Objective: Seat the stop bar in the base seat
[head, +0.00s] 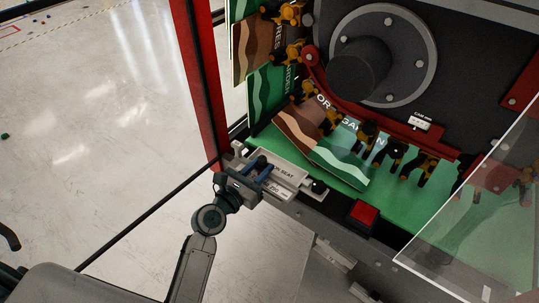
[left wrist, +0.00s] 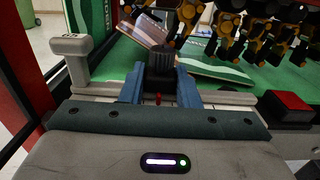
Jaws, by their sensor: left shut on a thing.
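A light grey edge (left wrist: 236,97) of the base shows right of the fingers. My right gripper is not in view.
A grey T-topped post (left wrist: 75,50) stands left of the gripper. A red button (head: 364,213) is right of the seat. Black and orange grippers (head: 366,135) hang behind, holding printed pouches (head: 340,150). A clear panel (head: 470,220) is at right.

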